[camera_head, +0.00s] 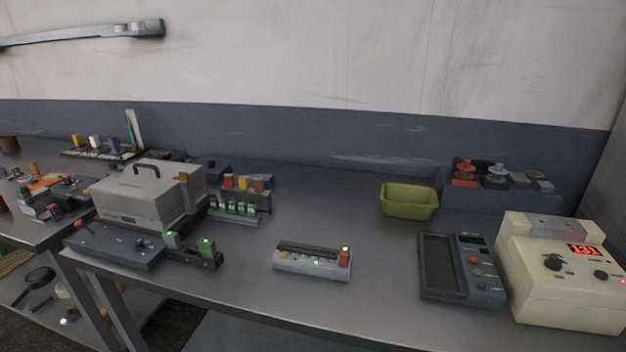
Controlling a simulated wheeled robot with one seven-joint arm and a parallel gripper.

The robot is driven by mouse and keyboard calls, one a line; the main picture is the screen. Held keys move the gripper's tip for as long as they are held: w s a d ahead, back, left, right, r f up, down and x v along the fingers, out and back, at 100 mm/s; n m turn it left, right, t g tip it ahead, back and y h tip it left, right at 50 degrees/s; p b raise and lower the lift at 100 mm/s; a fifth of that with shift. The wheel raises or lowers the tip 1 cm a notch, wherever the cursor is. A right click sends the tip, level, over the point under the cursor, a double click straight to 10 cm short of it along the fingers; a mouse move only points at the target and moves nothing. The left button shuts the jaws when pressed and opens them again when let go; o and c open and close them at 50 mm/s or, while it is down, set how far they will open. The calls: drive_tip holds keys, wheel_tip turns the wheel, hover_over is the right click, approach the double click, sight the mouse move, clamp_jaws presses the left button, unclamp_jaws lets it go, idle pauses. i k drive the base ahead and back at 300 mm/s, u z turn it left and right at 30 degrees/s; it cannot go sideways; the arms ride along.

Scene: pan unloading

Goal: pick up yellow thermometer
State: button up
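I cannot pick out the yellow thermometer with certainty. A small yellow upright piece (243,183) stands between a red and a brown one in a dark rack behind the green vials, right of the grey case. Another yellow piece (77,141) stands beside white and purple ones on a flat tray at the back left. Both are too small to identify as a thermometer. My gripper is not in view.
The grey handled case (135,196) stands on the left of the grey bench (330,215). A small lit device (312,264) is at front centre, a yellow-green bin (408,200) behind it. A dark panel (460,268) and cream instrument (560,280) fill the right. The bench middle is clear.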

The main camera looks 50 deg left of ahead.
sight(244, 181)
drive_tip(key=z, duration=1)
drive_tip(key=k, duration=1.25)
drive_tip(key=u, duration=2.45)
drive_tip(key=i, duration=1.1)
drive_tip(key=u, duration=0.05)
